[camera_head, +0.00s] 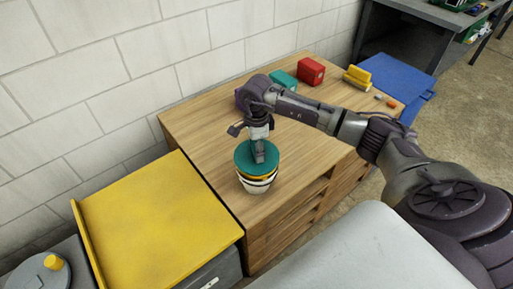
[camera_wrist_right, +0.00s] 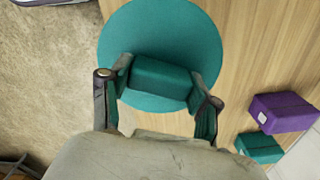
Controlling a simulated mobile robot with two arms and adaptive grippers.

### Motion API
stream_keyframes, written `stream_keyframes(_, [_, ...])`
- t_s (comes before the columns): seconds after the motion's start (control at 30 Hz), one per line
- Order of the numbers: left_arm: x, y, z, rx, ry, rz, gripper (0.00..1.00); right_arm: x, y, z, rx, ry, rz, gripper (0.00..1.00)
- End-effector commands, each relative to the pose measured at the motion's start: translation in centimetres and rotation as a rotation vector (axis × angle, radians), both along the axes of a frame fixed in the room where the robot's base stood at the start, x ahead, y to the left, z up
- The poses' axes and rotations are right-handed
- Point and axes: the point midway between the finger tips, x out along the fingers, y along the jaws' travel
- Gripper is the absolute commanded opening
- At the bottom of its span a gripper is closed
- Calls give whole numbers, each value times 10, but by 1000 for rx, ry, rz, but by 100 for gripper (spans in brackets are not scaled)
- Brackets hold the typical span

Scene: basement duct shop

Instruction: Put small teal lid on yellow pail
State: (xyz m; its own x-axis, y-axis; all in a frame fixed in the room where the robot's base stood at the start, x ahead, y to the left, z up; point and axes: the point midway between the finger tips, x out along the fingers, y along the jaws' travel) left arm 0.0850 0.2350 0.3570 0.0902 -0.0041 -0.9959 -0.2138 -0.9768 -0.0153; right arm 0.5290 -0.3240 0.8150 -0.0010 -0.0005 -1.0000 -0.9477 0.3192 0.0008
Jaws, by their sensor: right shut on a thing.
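The teal lid (camera_head: 243,158) is a flat round disc with a block-shaped handle; it fills the upper middle of the wrist view (camera_wrist_right: 125,45). My right gripper (camera_head: 259,152) is shut on the handle (camera_wrist_right: 163,80) from above, one finger on each side. The pail (camera_head: 257,184), with yellow, dark and white bands, stands upright on the wooden bench near its front left corner. The lid is level and over the pail's mouth, covering it; I cannot tell whether it touches the rim. The pail is hidden under the lid in the wrist view. My left gripper is not in view.
The wooden bench (camera_head: 200,120) also holds a teal box (camera_head: 284,80), a red box (camera_head: 311,71), a purple box (camera_wrist_right: 283,112) and a yellow object (camera_head: 357,78) towards the back. A yellow-topped cabinet (camera_head: 160,230) stands at left. Block walls close off the back.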

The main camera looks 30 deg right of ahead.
Motion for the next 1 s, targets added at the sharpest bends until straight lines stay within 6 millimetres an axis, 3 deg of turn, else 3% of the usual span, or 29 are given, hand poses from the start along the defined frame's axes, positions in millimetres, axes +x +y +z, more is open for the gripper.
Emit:
stream_keyframes(0.57, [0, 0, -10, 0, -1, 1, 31, 0, 0, -12, 0, 0, -1, 27])
stream_keyframes(0.6, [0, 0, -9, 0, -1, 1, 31, 0, 0, -11, 1, 0, -1, 68])
stream_keyframes(0.63, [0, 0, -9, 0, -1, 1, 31, 0, 0, -11, 0, 0, -1, 72])
stream_keyframes(1.0, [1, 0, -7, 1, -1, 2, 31, 0, 0, -8, 0, 0, 0, 72])
